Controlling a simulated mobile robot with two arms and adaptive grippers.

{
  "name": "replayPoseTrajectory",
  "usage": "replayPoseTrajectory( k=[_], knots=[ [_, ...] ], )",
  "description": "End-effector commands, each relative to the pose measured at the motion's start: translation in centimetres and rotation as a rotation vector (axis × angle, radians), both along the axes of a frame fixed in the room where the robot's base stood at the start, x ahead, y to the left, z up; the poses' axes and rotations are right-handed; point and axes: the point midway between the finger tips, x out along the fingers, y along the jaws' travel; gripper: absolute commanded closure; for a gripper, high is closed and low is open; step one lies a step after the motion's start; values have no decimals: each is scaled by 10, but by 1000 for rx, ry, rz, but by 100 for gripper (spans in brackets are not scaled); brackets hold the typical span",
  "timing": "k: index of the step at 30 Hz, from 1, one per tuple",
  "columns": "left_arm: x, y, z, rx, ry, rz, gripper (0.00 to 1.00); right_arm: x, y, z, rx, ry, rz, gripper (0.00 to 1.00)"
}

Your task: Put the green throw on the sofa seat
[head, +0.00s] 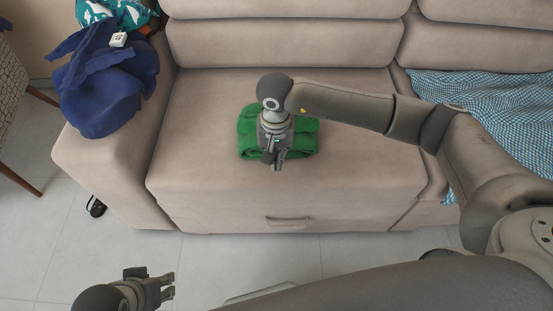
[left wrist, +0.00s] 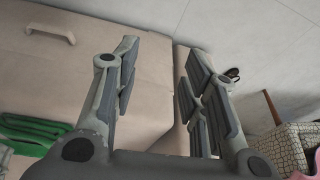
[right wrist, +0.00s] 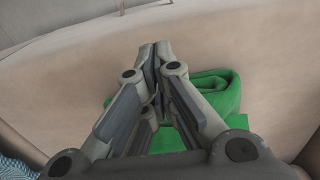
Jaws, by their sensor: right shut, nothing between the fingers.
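The green throw (head: 303,140) is folded and lies on the beige sofa seat (head: 200,110), near the middle of the left cushion. It also shows in the right wrist view (right wrist: 222,95) and at the edge of the left wrist view (left wrist: 40,130). My right gripper (head: 277,163) is over the throw, pointing down toward its front side, shut and empty; it hides part of the throw. I cannot tell whether it touches the throw. My left gripper (head: 170,286) is open and empty, over the floor in front of the sofa, at the lower left.
Dark blue clothing (head: 105,85) is piled on the left armrest, with a teal patterned cloth (head: 115,12) behind it. A blue checked cloth (head: 485,95) lies on the right part of the sofa. A patterned chair (head: 10,80) stands at far left. The tiled floor in front is mostly clear.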

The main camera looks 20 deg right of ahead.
Motion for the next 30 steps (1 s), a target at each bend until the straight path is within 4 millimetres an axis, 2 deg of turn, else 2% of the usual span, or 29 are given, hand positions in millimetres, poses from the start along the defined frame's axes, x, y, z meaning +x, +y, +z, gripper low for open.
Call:
replayPoseTrajectory(
  k=[1,5,13,16,21,30],
  knots=[
    [0,0,-4,0,0,0,60,-2,0,-13,0,5,-1,100],
    [4,-1,-8,-4,-18,-2,60,-1,1,-40,2,4,-1,100],
    [54,-16,6,-51,-245,-21,60,-1,1,-85,4,3,-1,100],
    [67,-21,12,-64,-313,-26,60,17,-3,-82,4,-1,-5,100],
    [82,-26,20,-82,-393,-31,60,32,-8,-82,3,1,-2,100],
    [88,-28,25,-89,-426,-34,60,38,-10,-80,4,1,-1,100]
  ],
)
